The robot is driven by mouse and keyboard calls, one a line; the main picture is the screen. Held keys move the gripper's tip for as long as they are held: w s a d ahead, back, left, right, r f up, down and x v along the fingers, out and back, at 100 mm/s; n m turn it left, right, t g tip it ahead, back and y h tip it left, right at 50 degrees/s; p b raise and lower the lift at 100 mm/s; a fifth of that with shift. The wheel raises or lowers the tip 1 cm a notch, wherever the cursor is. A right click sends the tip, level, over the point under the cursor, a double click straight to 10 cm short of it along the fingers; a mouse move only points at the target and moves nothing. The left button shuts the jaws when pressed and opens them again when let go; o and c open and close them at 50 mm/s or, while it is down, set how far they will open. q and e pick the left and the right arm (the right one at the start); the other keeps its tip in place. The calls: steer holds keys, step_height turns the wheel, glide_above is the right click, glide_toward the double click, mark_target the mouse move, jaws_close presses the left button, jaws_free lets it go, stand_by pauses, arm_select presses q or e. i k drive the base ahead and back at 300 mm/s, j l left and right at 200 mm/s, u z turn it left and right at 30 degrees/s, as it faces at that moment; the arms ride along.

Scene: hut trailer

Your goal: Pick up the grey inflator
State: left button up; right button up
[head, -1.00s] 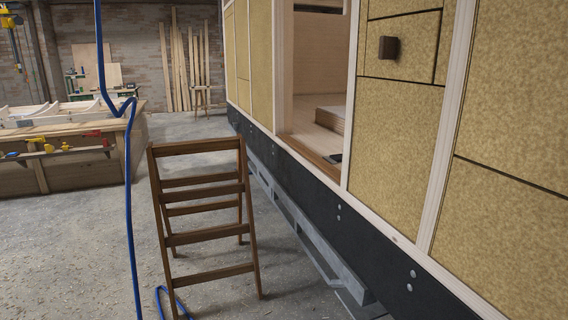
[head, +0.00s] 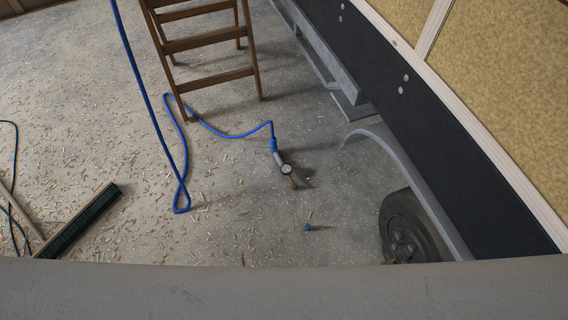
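The grey inflator (head: 285,166) lies on the concrete floor in the middle of the head view, with a round white gauge on it. A blue hose (head: 232,135) joins its upper end and runs left past the ladder, then up out of view. The inflator is clear of the trailer wheel, a little to its upper left. Nothing holds it. Neither of my grippers is in view.
A wooden step ladder (head: 207,45) stands behind the inflator. The trailer wheel (head: 408,228) and its grey fender (head: 428,190) are to the right. A dark broom head (head: 78,222) lies left among wood shavings.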

mark_target(285, 169)
steer(key=i+j+z, duration=0.9)
steer(key=j, duration=0.15)
